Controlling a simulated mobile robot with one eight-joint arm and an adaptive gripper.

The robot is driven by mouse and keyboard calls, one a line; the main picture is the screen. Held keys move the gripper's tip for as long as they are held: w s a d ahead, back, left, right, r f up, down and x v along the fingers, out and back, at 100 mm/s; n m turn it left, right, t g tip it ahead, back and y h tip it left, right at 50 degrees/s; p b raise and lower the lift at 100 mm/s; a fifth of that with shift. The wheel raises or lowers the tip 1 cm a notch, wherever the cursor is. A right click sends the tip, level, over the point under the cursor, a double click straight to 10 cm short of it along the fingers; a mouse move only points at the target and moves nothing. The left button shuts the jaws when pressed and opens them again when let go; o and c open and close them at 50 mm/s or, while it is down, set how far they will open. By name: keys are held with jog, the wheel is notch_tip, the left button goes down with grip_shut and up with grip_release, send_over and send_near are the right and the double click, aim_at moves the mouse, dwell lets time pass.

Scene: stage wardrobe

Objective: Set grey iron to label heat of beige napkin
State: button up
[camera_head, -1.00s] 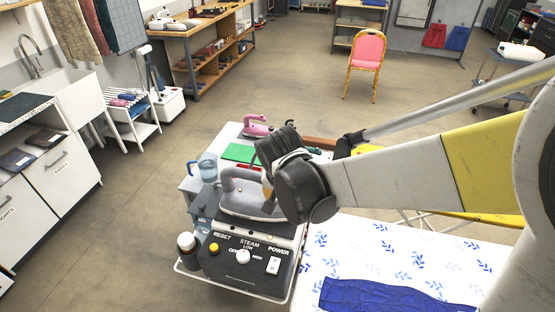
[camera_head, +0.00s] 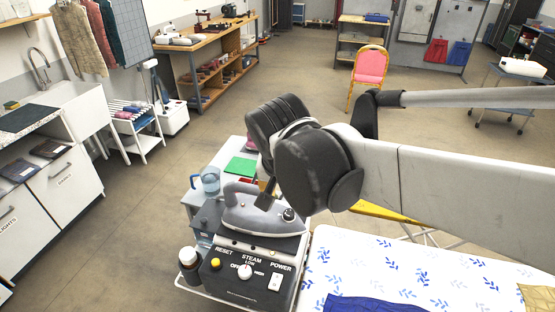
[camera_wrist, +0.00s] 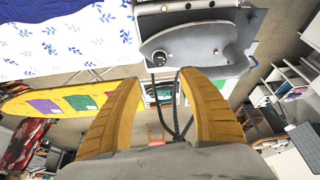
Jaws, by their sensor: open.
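The grey iron (camera_head: 240,220) rests on top of the dark steam station (camera_head: 230,262), and a round black dial (camera_head: 289,214) sits on its right end. In the wrist view the iron (camera_wrist: 205,45) lies just beyond my fingertips, its dial (camera_wrist: 159,58) almost between them. My gripper (camera_wrist: 160,80) is open and empty, with yellow curved fingers; no contact with the dial is visible. In the head view my wrist mostly hides the gripper. A tan cloth (camera_head: 540,300), perhaps the beige napkin, shows at the lower right edge. Its label is not visible, and the dial marks are too small to read.
A white board with blue leaves (camera_head: 390,268) holds a blue cloth (camera_head: 370,304). A yellow board (camera_wrist: 60,100) stands beyond. Open floor lies left.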

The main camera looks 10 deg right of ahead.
jog(key=n+g+y+p, duration=0.1)
jog(key=n+g+p, duration=0.35)
jog(key=n, duration=0.85)
send_over(289, 213)
jog(key=shift+n, duration=0.3)
notch_tip(289, 213, down, 11)
jog(key=shift+f+b, duration=0.2)
jog(key=shift+b, duration=0.55)
grip_shut()
